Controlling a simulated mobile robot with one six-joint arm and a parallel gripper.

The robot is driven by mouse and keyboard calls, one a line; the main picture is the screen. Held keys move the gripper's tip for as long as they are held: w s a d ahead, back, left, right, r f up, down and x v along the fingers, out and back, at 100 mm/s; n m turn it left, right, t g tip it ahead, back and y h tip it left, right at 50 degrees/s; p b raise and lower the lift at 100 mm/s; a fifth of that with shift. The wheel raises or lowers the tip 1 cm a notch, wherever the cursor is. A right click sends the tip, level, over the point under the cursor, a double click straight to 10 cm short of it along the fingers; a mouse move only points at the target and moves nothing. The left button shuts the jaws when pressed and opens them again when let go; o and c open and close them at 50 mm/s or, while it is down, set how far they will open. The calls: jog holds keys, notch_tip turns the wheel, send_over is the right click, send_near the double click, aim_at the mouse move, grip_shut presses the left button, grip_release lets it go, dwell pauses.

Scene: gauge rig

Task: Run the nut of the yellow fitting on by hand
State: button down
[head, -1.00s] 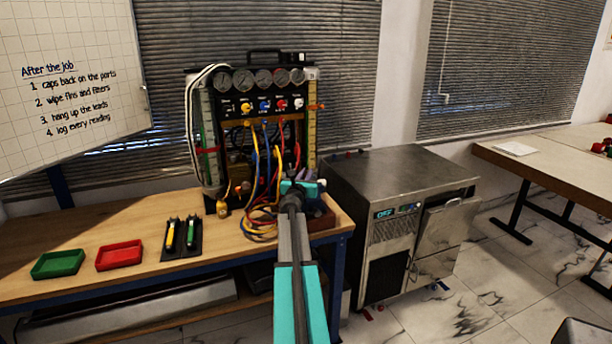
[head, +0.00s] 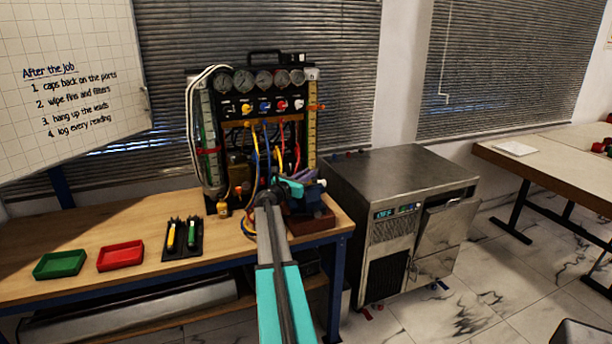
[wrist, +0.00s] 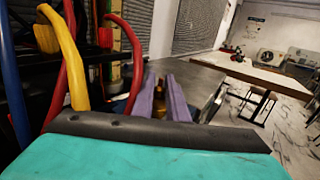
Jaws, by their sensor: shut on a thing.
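My gripper (head: 308,174) is at the right end of the bench, in front of the gauge rig's lower right. Its purple fingers point to the right in the head view. In the wrist view my gripper (wrist: 163,100) is closed around a small brass-yellow piece (wrist: 160,84), mostly hidden between the fingers. I cannot tell its nut from its body, or whether it is seated on a port. A yellow hose (wrist: 66,60) with a yellow end hangs at the left of the wrist view; yellow hose (head: 255,148) also shows on the rig.
The gauge rig (head: 262,105) has several hoses close to my arm. A dark red block with a blue piece (head: 311,198) stands at the bench's right end. Green (head: 60,264) and red (head: 121,256) trays lie left. A steel cabinet (head: 400,170) stands right of the bench.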

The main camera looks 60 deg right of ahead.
jog(key=shift+w+d+m+g+y, duration=0.15)
jog(key=shift+m+g+y, duration=0.25)
jog(key=shift+m+g, duration=1.05)
jog(key=shift+w+a+m+g+y, duration=0.1)
jog(key=shift+m+g+y, duration=0.55)
jog(key=shift+g, duration=1.4)
jog(key=shift+m+g, duration=0.7)
jog(key=shift+m, duration=0.1)
jog(key=shift+s+g+y+p, duration=0.15)
jog(key=shift+g+y+p, duration=0.15)
jog(key=shift+g+y, duration=0.15)
jog(key=c, duration=1.7)
grip_release()
jog(key=shift+c, duration=0.2)
jog(key=b+v, duration=0.3)
jog(key=v, duration=1.1)
jog(key=shift+s, duration=0.1)
